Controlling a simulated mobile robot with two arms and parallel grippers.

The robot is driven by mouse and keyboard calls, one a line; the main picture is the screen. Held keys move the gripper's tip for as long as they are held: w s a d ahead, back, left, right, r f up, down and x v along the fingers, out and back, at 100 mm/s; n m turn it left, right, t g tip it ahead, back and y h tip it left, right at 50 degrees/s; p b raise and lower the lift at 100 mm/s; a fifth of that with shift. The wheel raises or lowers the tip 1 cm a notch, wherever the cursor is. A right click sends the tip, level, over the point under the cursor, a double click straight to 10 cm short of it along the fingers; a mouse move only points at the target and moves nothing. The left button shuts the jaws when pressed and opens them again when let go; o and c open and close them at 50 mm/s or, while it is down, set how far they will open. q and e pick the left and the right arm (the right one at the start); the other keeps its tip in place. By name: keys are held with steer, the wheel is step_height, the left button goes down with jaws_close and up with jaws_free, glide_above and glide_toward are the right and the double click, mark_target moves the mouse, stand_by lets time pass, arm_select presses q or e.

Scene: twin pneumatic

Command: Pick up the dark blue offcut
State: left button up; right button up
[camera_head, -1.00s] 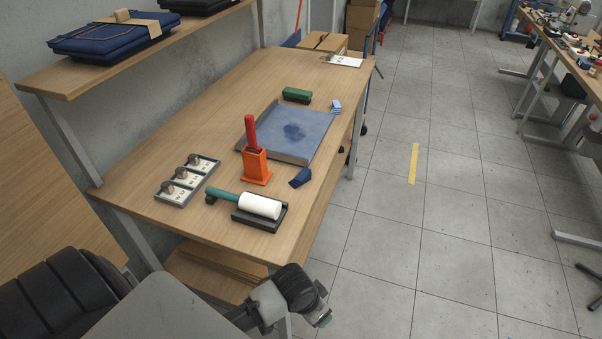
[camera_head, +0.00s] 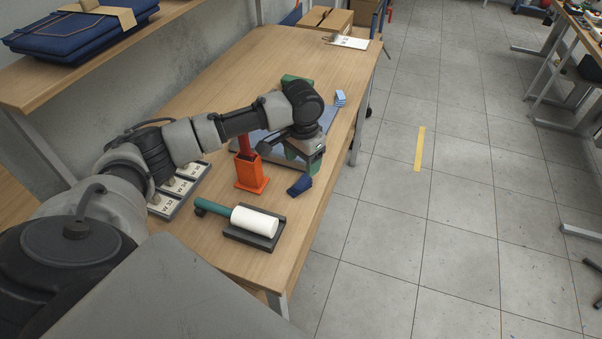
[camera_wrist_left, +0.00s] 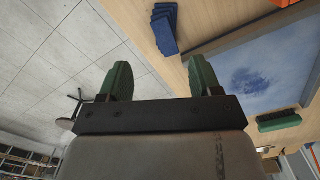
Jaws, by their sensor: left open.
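The dark blue offcut (camera_head: 300,186) lies on the wooden table near its right edge, just right of the orange holder. It also shows at the top of the left wrist view (camera_wrist_left: 164,30), as a small layered dark blue piece near the table edge. My left gripper (camera_head: 302,166) is above the table, just beyond the offcut in the head view. Its two green fingers (camera_wrist_left: 158,78) are apart, with nothing between them. The offcut lies beyond the fingertips, not touched. My right gripper is not in view.
The orange holder (camera_head: 251,172) with a red handle stands close left of the offcut. A lint roller (camera_head: 252,220) lies in a dark tray in front. A blue-topped tray (camera_wrist_left: 252,76), a green block (camera_wrist_left: 279,120) and a light blue piece (camera_head: 340,97) lie farther back.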

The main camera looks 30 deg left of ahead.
mark_target(300, 182)
arm_select(q)
steer(key=shift+w+a+r, duration=0.15)
steer(key=shift+a, duration=0.25)
steer(key=shift+w+a+r, duration=0.1)
steer(key=shift+a, duration=0.25)
steer(key=f, duration=0.3)
steer(key=shift+s+d+f, duration=0.15)
steer(key=shift+d+f, duration=0.05)
steer(key=shift+f, duration=0.05)
steer(key=shift+f+p, duration=0.3)
steer(key=shift+f, duration=0.05)
steer(key=shift+d+f+p, duration=0.15)
steer(key=shift+f+p, duration=0.4)
steer(key=shift+f, duration=2.15)
steer(key=c, duration=1)
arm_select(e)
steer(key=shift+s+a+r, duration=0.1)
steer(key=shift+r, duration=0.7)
arm_select(q)
steer(key=shift+r, duration=0.1)
